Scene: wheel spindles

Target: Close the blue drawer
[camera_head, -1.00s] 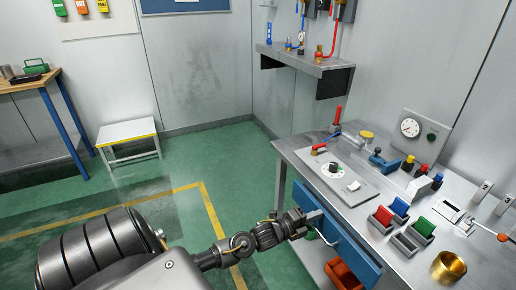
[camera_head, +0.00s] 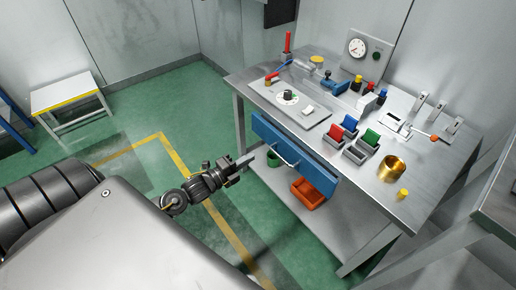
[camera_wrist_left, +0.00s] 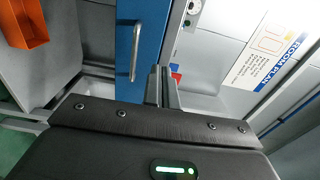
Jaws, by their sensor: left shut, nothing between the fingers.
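The blue drawer (camera_head: 310,163) is under the grey workbench top, with a pale bar handle (camera_head: 284,157) on its front. I cannot tell how far its front stands out from the bench. My left gripper (camera_head: 251,158) is shut and empty, in front of the drawer and left of the handle, apparently apart from it. In the left wrist view the shut fingers (camera_wrist_left: 163,84) appear beside the blue drawer front (camera_wrist_left: 138,35), just right of the handle (camera_wrist_left: 135,52). My right gripper is not in view.
A white stool (camera_head: 62,95) stands at left. Green floor is clear between.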

